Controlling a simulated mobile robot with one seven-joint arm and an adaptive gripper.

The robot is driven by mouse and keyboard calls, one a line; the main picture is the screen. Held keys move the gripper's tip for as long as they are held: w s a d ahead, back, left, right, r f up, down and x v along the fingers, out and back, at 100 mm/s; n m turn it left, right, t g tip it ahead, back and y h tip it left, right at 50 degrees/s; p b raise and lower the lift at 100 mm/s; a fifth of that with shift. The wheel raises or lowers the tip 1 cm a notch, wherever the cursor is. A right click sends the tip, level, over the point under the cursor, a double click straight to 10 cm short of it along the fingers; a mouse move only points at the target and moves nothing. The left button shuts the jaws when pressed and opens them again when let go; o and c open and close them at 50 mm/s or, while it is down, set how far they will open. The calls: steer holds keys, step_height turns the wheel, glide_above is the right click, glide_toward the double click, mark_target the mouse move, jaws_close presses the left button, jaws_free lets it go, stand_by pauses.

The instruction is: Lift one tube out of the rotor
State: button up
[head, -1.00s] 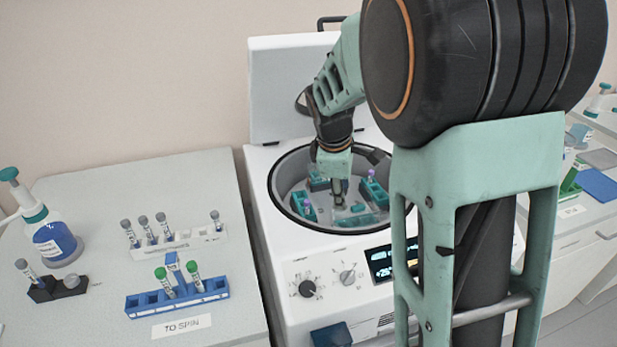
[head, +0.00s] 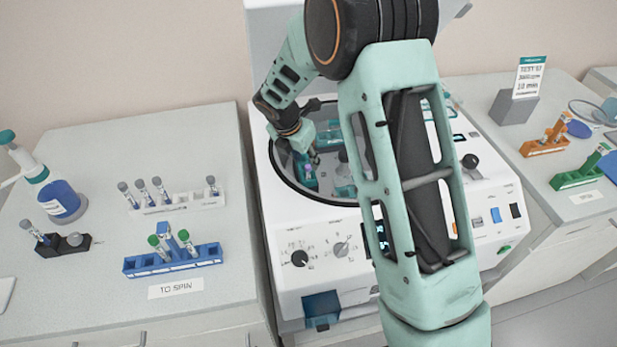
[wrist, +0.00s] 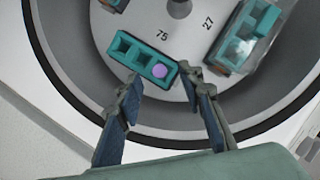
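The centrifuge rotor (wrist: 182,72) is a pale disc with teal buckets inside the round bowl. In the wrist view one teal bucket (wrist: 122,44) lies ahead of my gripper, with a purple-capped tube (wrist: 159,71) in its right-hand slot and two empty slots beside it. My gripper (wrist: 170,88) is open, its two fingers spread on either side of the line to the purple cap, with nothing between them. In the head view my gripper (head: 306,160) is low in the bowl at its left side, close to the purple-capped tube. Part of the rotor is hidden by my arm.
The bowl rim (head: 285,190) surrounds my gripper closely. A blue rack (head: 190,259) with green-capped tubes and a white rack (head: 185,203) stand on the left bench. Orange (head: 548,142) and green (head: 582,174) racks stand on the right bench.

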mark_target(307, 167)
steer(key=shift+p+x, duration=0.45)
steer(key=shift+x, duration=2.45)
steer(key=shift+s+a, duration=0.1)
steer(key=shift+a, duration=0.1)
jaws_close()
